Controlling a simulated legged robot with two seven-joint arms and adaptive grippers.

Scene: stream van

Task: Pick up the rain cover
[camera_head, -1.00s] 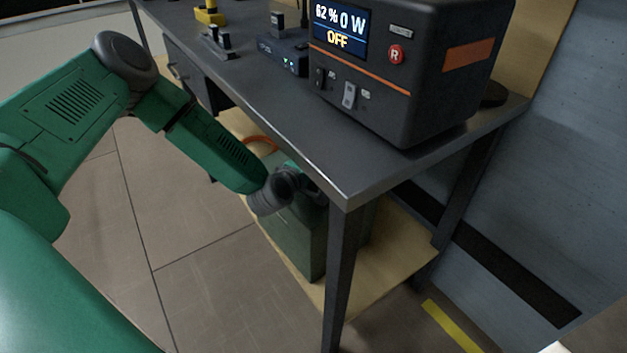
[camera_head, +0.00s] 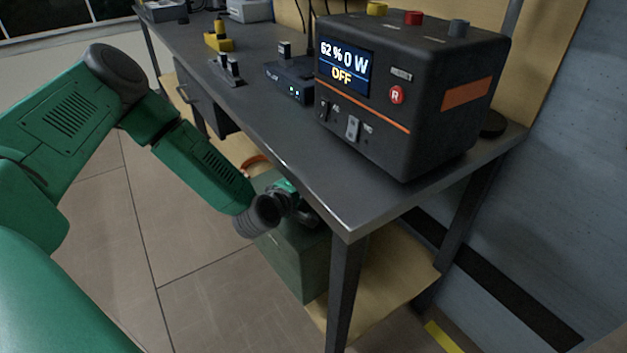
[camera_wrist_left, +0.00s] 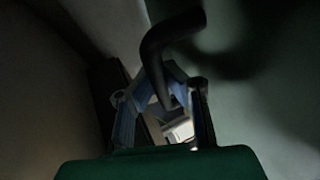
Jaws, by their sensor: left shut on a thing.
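I cannot clearly make out a rain cover in either view. My left gripper (camera_head: 300,207) is low beside the bench's front edge, at the top of a dark green box (camera_head: 297,262) on the lower shelf. In the left wrist view my left gripper (camera_wrist_left: 165,85) is shut on a dark curved piece (camera_wrist_left: 168,38), which looks like a bent bar or handle. The wrist view is dim, so what this piece belongs to is unclear. The bench edge partly hides the box top. My right gripper is not in view.
The dark bench top (camera_head: 300,150) overhangs the gripper, and its front leg (camera_head: 343,290) stands just right of the box. A black power station (camera_head: 420,110) and a small router (camera_head: 290,80) stand on the bench. Clear floor (camera_head: 190,270) lies left of the box.

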